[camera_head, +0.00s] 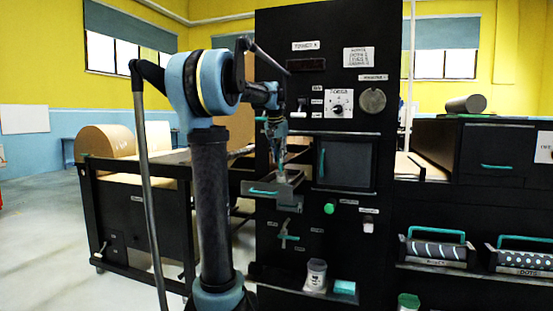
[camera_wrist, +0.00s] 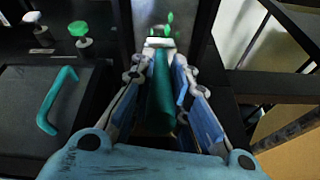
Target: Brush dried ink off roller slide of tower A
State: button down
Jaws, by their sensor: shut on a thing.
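Tower A (camera_head: 348,105) is the tall black cabinet in the middle of the head view. Its roller slide (camera_head: 288,181) juts out on the left, with a teal handle (camera_head: 263,192) at its front. My gripper (camera_head: 281,148) points down above the slide; it also shows in the wrist view (camera_wrist: 160,62). It is shut on a dark green, rod-like handle (camera_wrist: 160,100), apparently the brush. The brush's far end is small and partly hidden, and I cannot tell whether it touches the slide. Dried ink cannot be made out.
A closed door with a teal handle (camera_wrist: 58,100) is beside the gripper. A green button (camera_head: 329,208) and a lever (camera_head: 286,236) are below. A white container (camera_head: 316,275) and a teal block (camera_head: 344,287) stand at the tower's foot. A kraft roll (camera_head: 105,141) lies left.

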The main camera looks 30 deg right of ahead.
jog(key=shift+w+d, duration=0.4)
jog(key=shift+d, duration=0.1)
jog(key=shift+r, duration=3)
jog(key=shift+r, duration=1.5)
